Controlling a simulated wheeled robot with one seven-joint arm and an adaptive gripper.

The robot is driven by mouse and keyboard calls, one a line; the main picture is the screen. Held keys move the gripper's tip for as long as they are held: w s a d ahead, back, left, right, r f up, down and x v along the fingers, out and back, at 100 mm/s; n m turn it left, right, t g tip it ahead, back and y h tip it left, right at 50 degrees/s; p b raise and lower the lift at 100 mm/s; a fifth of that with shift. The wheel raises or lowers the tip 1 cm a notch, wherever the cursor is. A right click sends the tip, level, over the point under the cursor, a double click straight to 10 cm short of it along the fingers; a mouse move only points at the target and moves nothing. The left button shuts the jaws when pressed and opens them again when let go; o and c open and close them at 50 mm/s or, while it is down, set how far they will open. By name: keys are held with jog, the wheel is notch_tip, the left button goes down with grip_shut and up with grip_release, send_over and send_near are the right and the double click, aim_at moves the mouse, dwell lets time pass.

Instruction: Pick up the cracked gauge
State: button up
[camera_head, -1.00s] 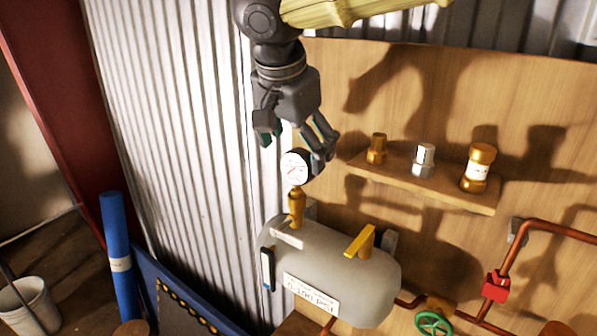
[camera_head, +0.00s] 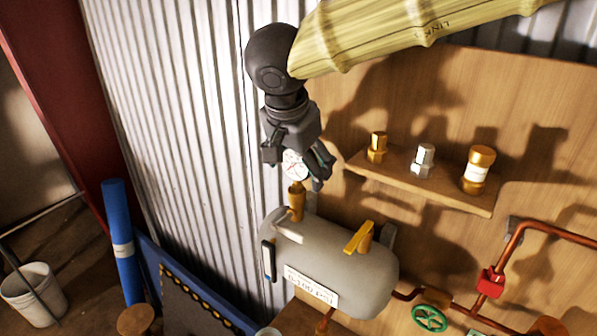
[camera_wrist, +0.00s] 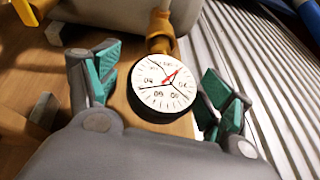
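The cracked gauge (camera_head: 295,165) has a round white dial with a red needle and dark crack lines. It sits on top of a brass fitting (camera_head: 297,200) on the grey tank (camera_head: 335,265). My gripper (camera_head: 298,172) is above it with fingers on either side. In the wrist view the gauge (camera_wrist: 163,82) lies between the two teal-padded fingers of my gripper (camera_wrist: 158,92). Gaps show on both sides of the gauge, so the gripper is open and not touching it there.
A wooden shelf (camera_head: 425,188) at right holds a brass fitting (camera_head: 376,147), a silver fitting (camera_head: 423,160) and a labelled brass piece (camera_head: 478,170). A yellow lever (camera_head: 359,237) stands on the tank. The corrugated wall (camera_head: 180,120) is at left. Copper pipes with a green valve wheel (camera_head: 429,319) are at lower right.

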jog(key=shift+w+f, duration=0.1)
jog(key=shift+w, duration=0.15)
jog(key=c, duration=0.9)
